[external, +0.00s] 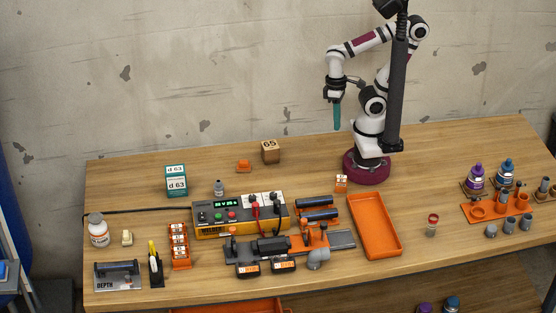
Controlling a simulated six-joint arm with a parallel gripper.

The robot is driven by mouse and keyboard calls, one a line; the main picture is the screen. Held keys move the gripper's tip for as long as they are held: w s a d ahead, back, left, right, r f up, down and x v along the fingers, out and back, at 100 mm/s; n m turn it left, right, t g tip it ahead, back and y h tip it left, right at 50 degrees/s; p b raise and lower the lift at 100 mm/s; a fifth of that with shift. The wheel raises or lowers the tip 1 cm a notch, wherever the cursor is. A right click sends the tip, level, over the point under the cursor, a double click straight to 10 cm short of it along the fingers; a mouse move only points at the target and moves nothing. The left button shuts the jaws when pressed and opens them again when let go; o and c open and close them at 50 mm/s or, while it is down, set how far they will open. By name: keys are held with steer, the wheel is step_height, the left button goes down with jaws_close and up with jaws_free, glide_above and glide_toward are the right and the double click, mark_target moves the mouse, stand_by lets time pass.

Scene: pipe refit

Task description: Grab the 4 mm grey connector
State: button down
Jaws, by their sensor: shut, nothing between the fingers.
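My gripper (337,122) hangs in the air above the back of the table, its teal fingers together and empty, pointing down. Several small grey connectors (508,226) stand on the table at the far right, in front of an orange stand (480,211). A grey elbow-shaped fitting (317,258) sits at the front of the clamp fixture in the middle. No size marks can be read on the grey parts, so I cannot tell which is the 4 mm one. My gripper is well apart from all of them.
An orange tray (358,206) lies empty right of centre. A yellow welder box (206,234) stands at centre left. Purple-capped (475,178) and blue-capped (506,172) bottles stand behind the orange stand. A small red-capped vial (432,226) stands alone. The back right of the table is clear.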

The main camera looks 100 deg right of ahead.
stand_by(0.4)
steer(key=shift+c, duration=1.6)
jaws_free()
steer(key=m+t+y, duration=0.2)
steer(key=m, duration=1.6)
glide_above(220, 181)
steer(key=s+d, duration=0.3)
steer(key=d, duration=0.2)
step_height(220, 181, down, 8)
steer(key=x, duration=0.9)
steer(key=w+x, duration=0.1)
steer(key=x, duration=0.4)
